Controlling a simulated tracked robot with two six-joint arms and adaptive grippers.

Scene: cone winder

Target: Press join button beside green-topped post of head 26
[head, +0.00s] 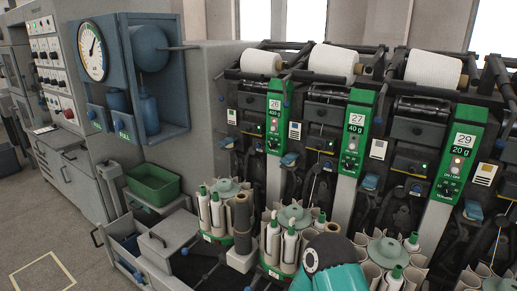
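Head 26 is the leftmost winding head in view. Its green-topped post (274,122) carries a white label reading 26 and 40-something g, with a small light and a dark knob below. A white cone (261,62) sits above this head. Small blue parts show beside the post's upper right edge, and a blue paddle (289,160) lies lower right of it. I cannot tell which part is the join button; it is too small to make out. Neither of my grippers is in view.
Heads 27 (354,133) and 29 (460,152) stand to the right. Round bobbin magazines (291,215) jut out in front of the heads. A green bin (153,184) and a grey open tray stand left. The floor at lower left is clear. A teal arm part of mine shows at bottom centre.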

